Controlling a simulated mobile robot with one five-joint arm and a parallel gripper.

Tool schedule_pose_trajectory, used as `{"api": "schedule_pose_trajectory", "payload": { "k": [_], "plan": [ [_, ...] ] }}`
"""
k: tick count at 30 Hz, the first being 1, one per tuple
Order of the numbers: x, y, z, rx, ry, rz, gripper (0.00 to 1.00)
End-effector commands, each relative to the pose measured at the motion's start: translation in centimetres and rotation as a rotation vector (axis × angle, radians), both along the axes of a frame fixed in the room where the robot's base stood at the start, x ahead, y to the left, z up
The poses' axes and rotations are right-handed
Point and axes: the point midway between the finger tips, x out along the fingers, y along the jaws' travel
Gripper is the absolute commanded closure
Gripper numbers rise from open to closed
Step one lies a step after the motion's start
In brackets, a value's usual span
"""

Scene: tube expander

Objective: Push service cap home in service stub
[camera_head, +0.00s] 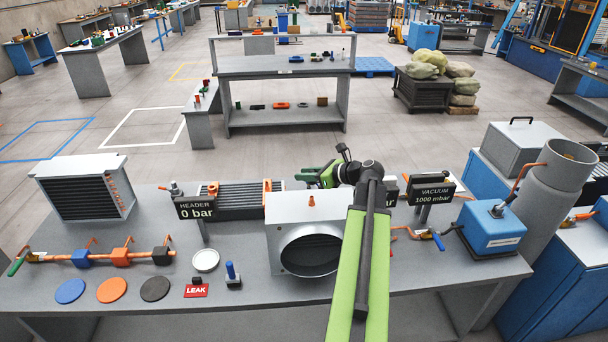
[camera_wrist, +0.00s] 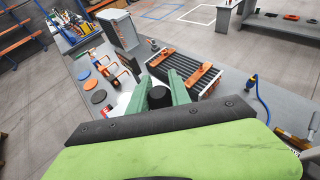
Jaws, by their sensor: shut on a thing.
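My gripper (camera_wrist: 159,94) has two green fingers closed around a dark round piece (camera_wrist: 158,98) in the wrist view; I take this to be the service cap, but its shape is mostly hidden. In the head view my gripper (camera_head: 316,176) is small, behind the grey housing and partly blocked by my own arm. The service stub cannot be told for sure. A small orange fitting (camera_head: 312,201) stands on top of the grey housing (camera_head: 290,230), in front of my gripper. The dark finned tube bundle (camera_wrist: 187,72) with orange end strips lies beyond my fingers in the wrist view.
The HEADER sign (camera_head: 196,207) reads 0 bar and the VACUUM sign (camera_head: 433,194) reads 1000 mbar. A finned grey box (camera_head: 84,186) stands at the bench's left. Coloured discs (camera_head: 112,290) and a red LEAK tag (camera_head: 196,291) lie in front. A blue pump box (camera_head: 491,229) stands right.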

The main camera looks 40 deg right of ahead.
Motion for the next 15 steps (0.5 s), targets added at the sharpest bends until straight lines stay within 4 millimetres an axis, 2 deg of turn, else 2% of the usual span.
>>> {"api": "schedule_pose_trajectory", "payload": {
  "k": [9, 15],
  "plan": [
    [0.1, 0.1, -3.9, 0.0, 0.0, 0.002, 1.0],
    [0.1, 0.2, -5.2, 0.0, 0.0, 0.003, 1.0]
  ]
}}
